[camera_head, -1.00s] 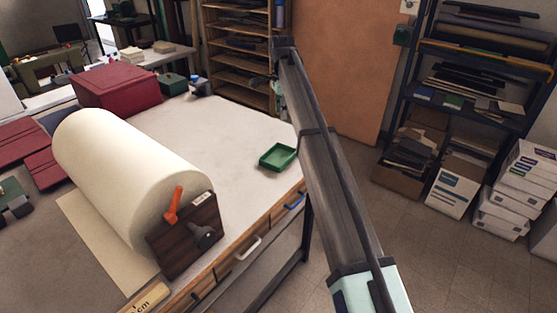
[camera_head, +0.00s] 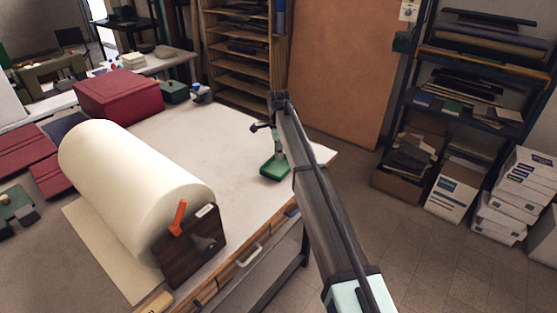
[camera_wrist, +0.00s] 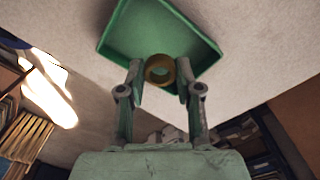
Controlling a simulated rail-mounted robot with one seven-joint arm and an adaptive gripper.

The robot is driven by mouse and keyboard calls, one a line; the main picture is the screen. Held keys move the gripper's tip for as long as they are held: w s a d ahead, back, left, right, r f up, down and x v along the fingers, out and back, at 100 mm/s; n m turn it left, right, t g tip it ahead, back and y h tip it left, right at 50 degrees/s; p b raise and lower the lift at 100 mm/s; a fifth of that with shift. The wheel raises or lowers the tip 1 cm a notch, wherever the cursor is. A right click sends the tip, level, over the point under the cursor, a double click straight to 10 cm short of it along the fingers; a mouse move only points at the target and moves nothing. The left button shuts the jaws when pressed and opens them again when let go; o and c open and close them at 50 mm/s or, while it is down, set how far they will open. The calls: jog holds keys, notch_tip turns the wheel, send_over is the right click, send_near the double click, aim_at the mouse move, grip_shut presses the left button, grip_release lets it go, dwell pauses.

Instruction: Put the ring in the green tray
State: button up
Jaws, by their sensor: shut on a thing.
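The ring (camera_wrist: 160,58) is brownish gold and sits between the two fingertips of my gripper (camera_wrist: 160,70) in the wrist view. The fingers are shut on it from both sides. The green tray (camera_wrist: 150,28) lies behind the ring in that view, and the ring overlaps the tray's near part. In the head view the green tray (camera_head: 268,173) is near the right edge of the white table, partly covered by my arm. My gripper there is at the tray, largely blended with it. The ring cannot be made out in the head view. I cannot tell whether it touches the tray.
A large cream roll (camera_head: 130,185) in a dark wooden holder (camera_head: 190,250) stands on the table to the left. A dark red box (camera_head: 118,95) is at the back left. The white table top (camera_head: 220,130) between roll and tray is clear.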

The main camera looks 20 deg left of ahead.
aim_at(279, 168)
jog(key=shift+f+p, duration=0.65)
jog(key=shift+f, duration=2.05)
jog(key=shift+f, duration=0.1)
jog(key=o, duration=0.8)
jog(key=shift+o, duration=0.2)
notch_tip(279, 168, up, 11)
jog(key=b, duration=0.3)
jog(key=shift+f, duration=0.2)
jog(key=shift+r, duration=0.85)
